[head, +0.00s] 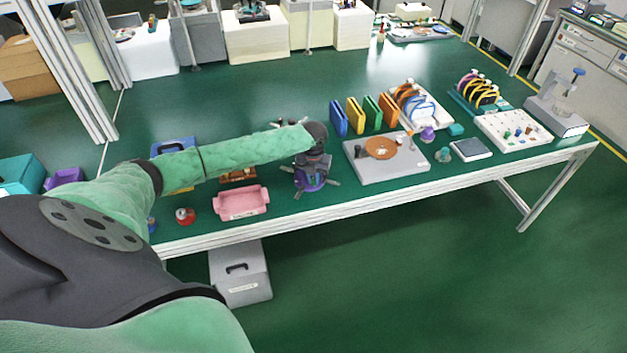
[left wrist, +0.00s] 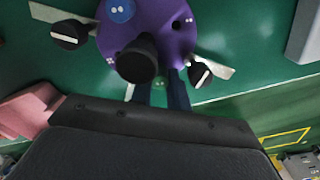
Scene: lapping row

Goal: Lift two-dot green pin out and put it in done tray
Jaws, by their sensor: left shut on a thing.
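In the head view my left gripper (head: 312,170) is over a purple round fixture (head: 310,183) near the table's front edge. The left wrist view shows the purple fixture (left wrist: 165,30) from above, with a blue round part, black knobs on metal arms and small white dot marks. A pink labelled tray (head: 240,204), possibly the done tray, is left of the fixture. My right gripper is not in view.
A grey plate with a copper disc (head: 348,170) lies right of the fixture. Coloured upright plates (head: 355,115) stand behind it. A small red object (head: 185,215) is left of the pink tray. A grey case (head: 240,285) stands below the table edge.

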